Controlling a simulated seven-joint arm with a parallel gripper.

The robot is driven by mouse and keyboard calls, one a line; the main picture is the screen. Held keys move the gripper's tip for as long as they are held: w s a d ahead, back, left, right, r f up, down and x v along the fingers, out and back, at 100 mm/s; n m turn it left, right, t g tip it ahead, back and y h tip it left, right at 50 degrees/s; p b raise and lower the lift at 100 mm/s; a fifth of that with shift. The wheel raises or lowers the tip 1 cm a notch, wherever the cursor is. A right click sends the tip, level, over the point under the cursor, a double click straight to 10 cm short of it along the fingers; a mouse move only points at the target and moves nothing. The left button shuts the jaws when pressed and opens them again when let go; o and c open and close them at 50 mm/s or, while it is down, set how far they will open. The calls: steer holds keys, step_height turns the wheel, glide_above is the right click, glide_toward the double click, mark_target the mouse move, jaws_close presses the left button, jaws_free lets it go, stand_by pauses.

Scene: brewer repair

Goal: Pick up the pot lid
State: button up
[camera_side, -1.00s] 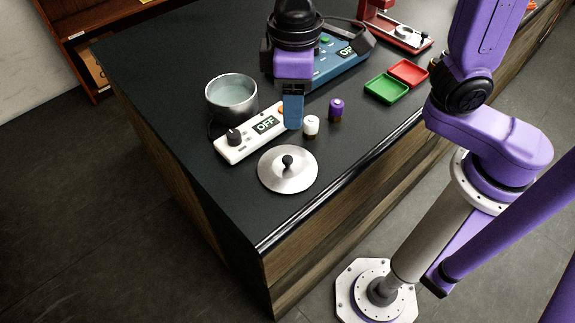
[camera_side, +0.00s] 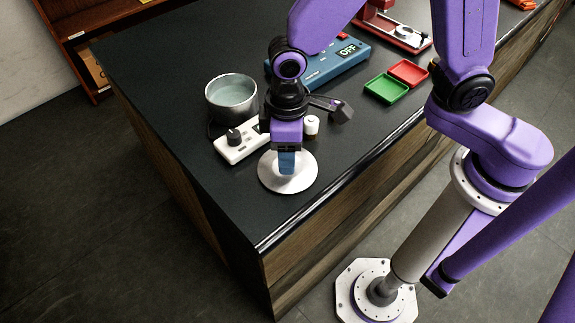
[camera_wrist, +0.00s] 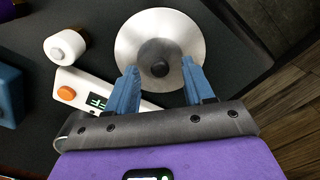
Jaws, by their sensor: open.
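The pot lid (camera_side: 302,183) is a round silver disc lying flat on the dark counter near its front left corner. In the wrist view the lid (camera_wrist: 188,32) shows its black knob (camera_wrist: 160,68) at the centre. My gripper (camera_side: 287,170) is over the lid in the side view and hides the knob there. In the wrist view my gripper (camera_wrist: 159,76) is open, with one blue finger on each side of the knob. I cannot tell how far the fingertips are above the lid.
A metal pot (camera_side: 232,100) stands behind the white control box (camera_side: 232,148). A white battery-like cylinder (camera_side: 311,126) stands close by the gripper. A blue OFF device (camera_side: 325,70), green tray (camera_side: 385,88) and red tray (camera_side: 408,73) lie farther back. The counter's front edge is near the lid.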

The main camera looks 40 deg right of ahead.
steer(key=shift+f, duration=0.4)
jaws_close()
steer(key=shift+r, duration=0.1)
